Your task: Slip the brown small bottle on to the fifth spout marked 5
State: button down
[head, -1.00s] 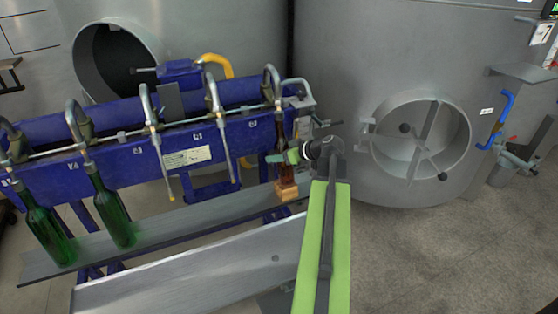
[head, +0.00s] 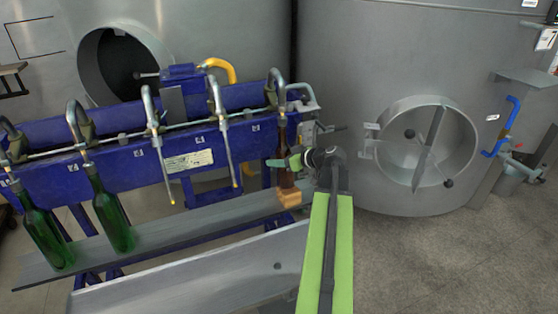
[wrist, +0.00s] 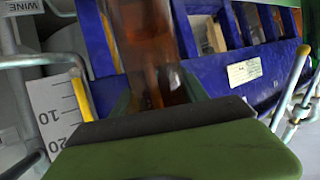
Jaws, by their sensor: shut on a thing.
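I cannot tell whether the tube is inside the neck. In the wrist view the brown glass (wrist: 145,40) stands between my fingers (wrist: 155,100), and its mouth is out of view.
Two green bottles (head: 44,228) (head: 112,218) hang at spouts on the left. The two middle spouts (head: 218,105) have no bottle. A grey shelf (head: 180,233) runs under the spouts. A large tank with a round hatch (head: 425,145) stands at the right.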

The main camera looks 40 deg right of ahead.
jog(key=shift+s+f+b, duration=0.1)
jog(key=shift+f+b, duration=0.65)
jog(key=c, duration=0.5)
grip_release()
jog(key=p+v, duration=0.7)
jog(key=v, duration=1)
jog(key=shift+s+r, duration=0.15)
jog(key=shift+s, duration=0.05)
